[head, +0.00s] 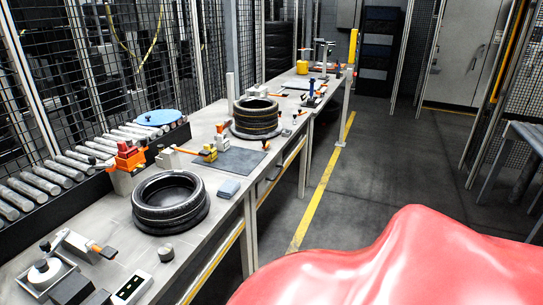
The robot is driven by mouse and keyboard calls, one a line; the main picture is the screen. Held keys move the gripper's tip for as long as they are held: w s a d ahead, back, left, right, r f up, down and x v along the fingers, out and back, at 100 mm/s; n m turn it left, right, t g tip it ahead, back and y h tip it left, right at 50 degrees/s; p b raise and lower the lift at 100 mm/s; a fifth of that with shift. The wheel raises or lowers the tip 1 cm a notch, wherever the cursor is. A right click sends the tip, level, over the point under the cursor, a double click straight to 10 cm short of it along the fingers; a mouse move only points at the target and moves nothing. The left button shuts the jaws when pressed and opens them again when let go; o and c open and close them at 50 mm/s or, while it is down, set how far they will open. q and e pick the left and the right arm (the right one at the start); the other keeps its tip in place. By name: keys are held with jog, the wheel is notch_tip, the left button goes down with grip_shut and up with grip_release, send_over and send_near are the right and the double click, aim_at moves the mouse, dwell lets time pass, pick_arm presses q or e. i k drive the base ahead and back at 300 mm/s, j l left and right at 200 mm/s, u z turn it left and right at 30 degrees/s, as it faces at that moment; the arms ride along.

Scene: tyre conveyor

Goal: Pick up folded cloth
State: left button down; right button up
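A small flat blue-grey item (229,188), which looks like the folded cloth, lies near the front edge of the long grey workbench (190,247). It lies right of the near tyre (170,200), apart from it, and just in front of a dark grey mat (238,162). Nothing covers it. Neither of my grippers is in view.
Stacked tyres (256,117) stand farther along the bench. A roller conveyor (45,180) and mesh fence run along the left. Orange-handled clamps (128,158) and a small dark knob (166,253) are near the tyre. Open floor with a yellow line (322,185) lies to the right.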

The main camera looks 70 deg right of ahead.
aim_at(231, 187)
jog(key=z, duration=1.8)
jog(key=u, duration=1.95)
jog(key=z, duration=1.95)
